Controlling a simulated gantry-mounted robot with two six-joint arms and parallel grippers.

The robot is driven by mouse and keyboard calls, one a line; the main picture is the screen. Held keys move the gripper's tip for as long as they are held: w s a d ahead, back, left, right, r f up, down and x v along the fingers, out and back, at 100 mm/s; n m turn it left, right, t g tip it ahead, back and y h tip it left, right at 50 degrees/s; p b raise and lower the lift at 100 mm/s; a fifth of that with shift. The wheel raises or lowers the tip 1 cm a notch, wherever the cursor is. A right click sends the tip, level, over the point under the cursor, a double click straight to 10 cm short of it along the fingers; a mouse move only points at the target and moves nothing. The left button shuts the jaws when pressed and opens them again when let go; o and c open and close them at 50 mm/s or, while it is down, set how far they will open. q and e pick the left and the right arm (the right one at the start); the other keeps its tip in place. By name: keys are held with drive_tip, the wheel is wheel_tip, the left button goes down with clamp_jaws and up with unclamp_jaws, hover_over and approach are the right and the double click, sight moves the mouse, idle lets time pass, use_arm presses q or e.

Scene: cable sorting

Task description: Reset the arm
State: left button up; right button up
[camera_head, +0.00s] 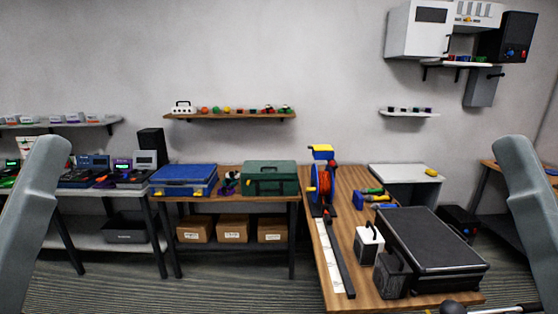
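Both of my arms show only in part. My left arm (36,205) rises at the left edge of the head view, and my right arm (530,200) rises at the right edge. A red cable reel with a blue and yellow stand (321,182) is upright on that bench.
The bench holds a black case (425,238), a small white box (368,243), a dark box (391,274) and green-handled tools (374,193). A side table carries a blue toolbox (184,179) and green toolbox (270,179). Cardboard boxes (233,230) sit below.

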use_arm(q)
wheel_tip(320, 180, up, 32)
drive_tip(key=p, duration=2.9)
wheel_tip(320, 180, down, 49)
drive_tip(key=b, duration=4.9)
drive_tip(key=shift+f, duration=0.2)
drive_tip(key=shift+o, duration=0.2)
